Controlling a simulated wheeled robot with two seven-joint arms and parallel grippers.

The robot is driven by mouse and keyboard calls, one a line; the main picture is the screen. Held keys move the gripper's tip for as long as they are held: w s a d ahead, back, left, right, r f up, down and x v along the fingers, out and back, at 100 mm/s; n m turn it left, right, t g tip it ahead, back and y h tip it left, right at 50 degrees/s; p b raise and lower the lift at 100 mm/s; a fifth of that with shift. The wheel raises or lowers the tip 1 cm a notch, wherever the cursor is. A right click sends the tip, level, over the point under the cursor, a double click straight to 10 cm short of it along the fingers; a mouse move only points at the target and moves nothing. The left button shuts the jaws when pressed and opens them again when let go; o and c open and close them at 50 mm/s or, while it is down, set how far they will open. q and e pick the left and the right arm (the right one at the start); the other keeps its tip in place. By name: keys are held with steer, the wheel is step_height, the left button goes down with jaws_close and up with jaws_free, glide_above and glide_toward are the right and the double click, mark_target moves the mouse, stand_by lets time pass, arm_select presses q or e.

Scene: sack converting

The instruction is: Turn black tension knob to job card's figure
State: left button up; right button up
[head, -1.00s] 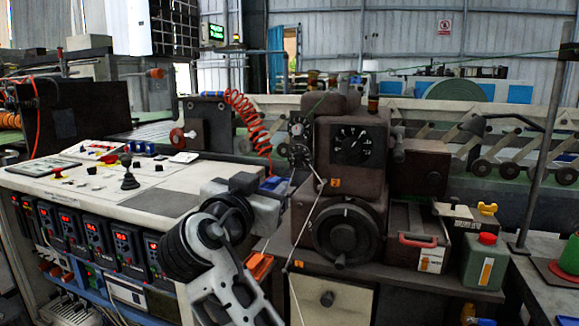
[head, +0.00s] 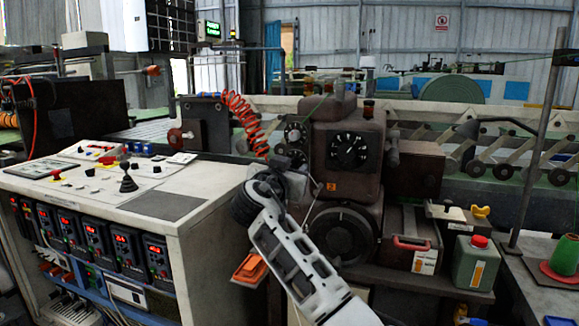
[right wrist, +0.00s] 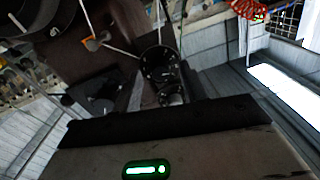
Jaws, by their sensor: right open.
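A black dial with white marks (head: 349,149) is on the front of the brown machine (head: 372,112). A smaller black dial (head: 294,133) is to its left; I cannot tell which is the tension knob. My right gripper (head: 292,162) is just below the smaller dial in the head view. In the right wrist view my right gripper (right wrist: 163,92) is open, with the smaller dial (right wrist: 159,64) in line with the gap between its dark fingers. Contact with it cannot be made out. No job card figure is readable. My left gripper is not in view.
A large black handwheel (head: 342,235) is below the dials. A red coiled hose (head: 247,122) hangs left of them. A white control desk (head: 95,195) stands left. A red-handled box (head: 411,243) and a green canister (head: 475,263) stand right.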

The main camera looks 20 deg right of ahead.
jaws_close()
steer(key=shift+n, duration=0.4)
steer(key=n, duration=0.2)
steer(key=shift+n, duration=0.3)
steer(key=shift+n+p, duration=0.8)
steer(key=shift+n, duration=0.8)
steer(key=shift+f, duration=0.1)
jaws_free()
